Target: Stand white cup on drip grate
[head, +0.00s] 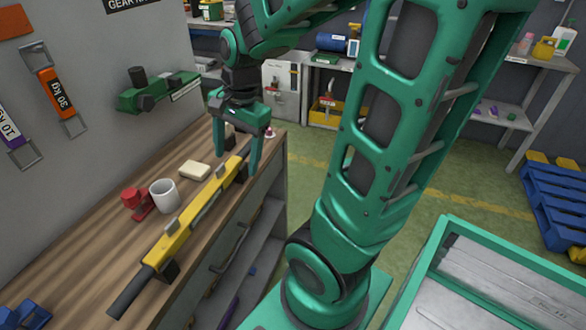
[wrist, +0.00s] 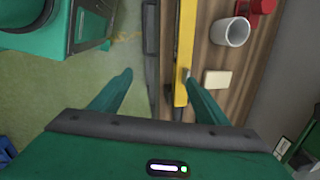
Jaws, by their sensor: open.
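The white cup (head: 165,196) stands upright on the wooden workbench (head: 95,262), beside a red object. It also shows in the wrist view (wrist: 231,33), at the upper right. My gripper (head: 237,162) is open and empty, pointing down over the bench's front edge, farther along the bench than the cup. In the wrist view my gripper (wrist: 158,74) has its right finger over or beside the yellow bar; I cannot tell whether they touch. Its left finger is over the floor side. I cannot make out a drip grate in either view.
A long yellow bar (head: 195,215) with a black end lies along the bench front, between cup and edge. A red object (head: 135,199) and a cream block (head: 195,171) flank the cup. A green tool (head: 155,92) hangs on the wall. A green-rimmed tray (head: 500,252) is at lower right.

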